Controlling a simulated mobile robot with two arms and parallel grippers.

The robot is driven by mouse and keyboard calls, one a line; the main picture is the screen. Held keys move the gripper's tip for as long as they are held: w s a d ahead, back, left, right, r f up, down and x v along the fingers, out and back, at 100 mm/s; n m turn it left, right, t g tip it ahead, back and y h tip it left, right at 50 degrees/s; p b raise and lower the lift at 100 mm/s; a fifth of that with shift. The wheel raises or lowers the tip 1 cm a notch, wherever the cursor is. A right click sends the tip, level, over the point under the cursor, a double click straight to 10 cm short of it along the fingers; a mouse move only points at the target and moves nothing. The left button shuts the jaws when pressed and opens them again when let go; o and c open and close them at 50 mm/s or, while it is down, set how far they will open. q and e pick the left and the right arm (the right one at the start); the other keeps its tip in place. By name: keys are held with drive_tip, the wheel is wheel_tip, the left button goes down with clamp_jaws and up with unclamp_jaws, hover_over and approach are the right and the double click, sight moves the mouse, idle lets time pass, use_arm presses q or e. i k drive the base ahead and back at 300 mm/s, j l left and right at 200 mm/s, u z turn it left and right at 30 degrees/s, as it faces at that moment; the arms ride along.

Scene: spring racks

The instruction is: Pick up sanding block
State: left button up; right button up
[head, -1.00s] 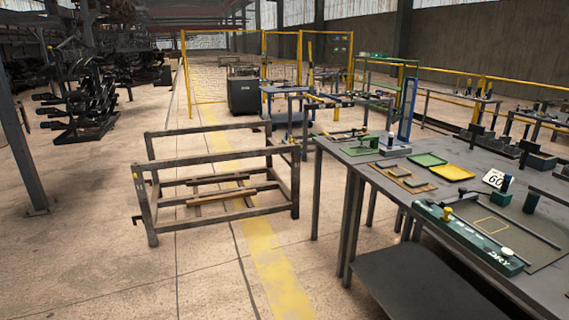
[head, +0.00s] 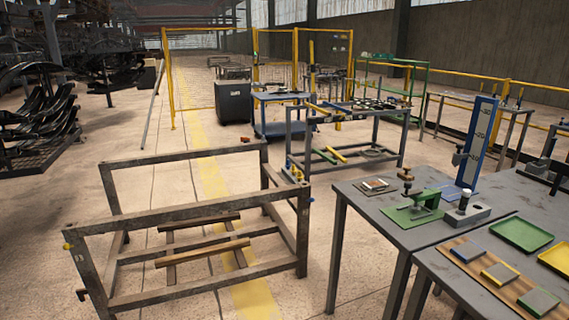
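No thing in the head view can be told for sure as the sanding block. Three small flat blocks lie in a row on a brown wooden board (head: 476,268) on the near right table: one with a blue edge (head: 467,251), one with a yellow edge (head: 500,272) and one with a green edge (head: 538,301). A small reddish-brown block (head: 245,140) sits on the far top rail of the metal frame rack. Neither of my grippers is in view.
The grey table (head: 360,215) at right also bears a green-based fixture (head: 414,212), a blue upright gauge (head: 477,142), a green tray (head: 521,234) and a yellow tray (head: 556,258). The low metal rack (head: 180,222) stands close ahead at left. Floor shows between rack and table.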

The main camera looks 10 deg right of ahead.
sight(404, 175)
drive_tip(key=i+z, duration=0.1)
drive_tip(key=i, duration=0.5)
drive_tip(key=i+j+z, duration=0.1)
drive_tip(key=i, duration=0.45)
drive_tip(key=i+j+z, duration=0.1)
drive_tip(key=i, duration=0.5)
